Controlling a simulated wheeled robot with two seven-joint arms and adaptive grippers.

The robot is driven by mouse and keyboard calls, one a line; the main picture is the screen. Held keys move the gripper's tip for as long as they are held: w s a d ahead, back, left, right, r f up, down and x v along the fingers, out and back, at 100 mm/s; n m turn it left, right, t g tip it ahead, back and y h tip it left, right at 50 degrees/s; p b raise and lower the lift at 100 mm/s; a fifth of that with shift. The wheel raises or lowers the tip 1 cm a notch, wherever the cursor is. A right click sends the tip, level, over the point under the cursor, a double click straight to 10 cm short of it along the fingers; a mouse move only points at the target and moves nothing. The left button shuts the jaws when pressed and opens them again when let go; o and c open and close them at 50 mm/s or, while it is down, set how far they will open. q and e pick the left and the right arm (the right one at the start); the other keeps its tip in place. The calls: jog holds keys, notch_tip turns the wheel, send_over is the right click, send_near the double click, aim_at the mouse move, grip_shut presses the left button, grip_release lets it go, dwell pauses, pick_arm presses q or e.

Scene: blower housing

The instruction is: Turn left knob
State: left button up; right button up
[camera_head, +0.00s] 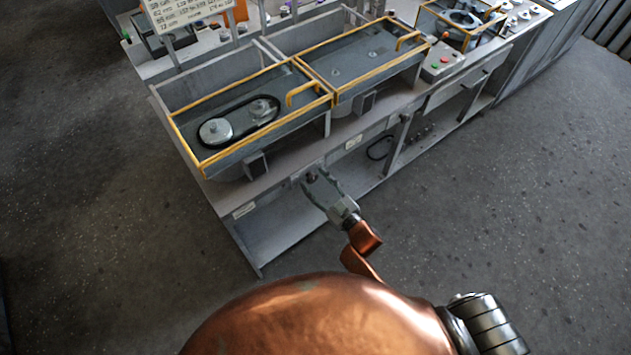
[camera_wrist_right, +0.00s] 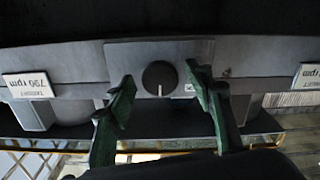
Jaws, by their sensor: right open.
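A round black knob (camera_wrist_right: 160,78) with a white pointer mark sits on a grey panel (camera_wrist_right: 125,58) in the right wrist view. In the head view, this spot is on the front edge of the bench, below the left tray, and the knob is small and hard to make out. My right gripper (camera_head: 321,183) is at that front edge, its fingers toward the panel. In the right wrist view its two green fingers (camera_wrist_right: 159,76) are open, one on each side of the knob, with gaps showing between them and it. My left gripper is not in view.
The bench (camera_head: 285,222) carries a tray with two pulleys and a belt (camera_head: 238,121) and an emptier tray (camera_head: 365,65), both yellow-rimmed. Labels reading 790 rpm (camera_wrist_right: 28,85) flank the panel. A button box (camera_head: 441,62) stands right. Floor in front is clear.

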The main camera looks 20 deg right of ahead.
jog(key=v, duration=1.2)
jog(key=s+d+f+m+g+h, duration=0.1)
jog(key=s+d+f+g+h, duration=0.2)
jog(key=f, duration=1)
jog(key=s+d+f+m+g, duration=0.1)
jog(key=s+d+f+g, duration=0.15)
jog(key=s+f, duration=0.7)
jog(key=s+d+f+m+g+h, duration=0.1)
jog(key=d+f+g+h, duration=0.2)
jog(key=f, duration=1.3)
jog(key=s+d+f+g, duration=0.1)
jog(key=s+f+g, duration=0.1)
jog(key=s+f, duration=0.4)
jog(key=s+d+f+m+g, duration=0.1)
jog(key=s+f+g, duration=0.2)
jog(key=s, duration=1.2)
jog(key=s+d+f+m+g, duration=0.1)
jog(key=s+d+f+g, duration=0.1)
jog(key=s+f, duration=0.6)
jog(key=s+g, duration=0.1)
jog(key=s, duration=0.2)
jog(key=shift+f, duration=0.4)
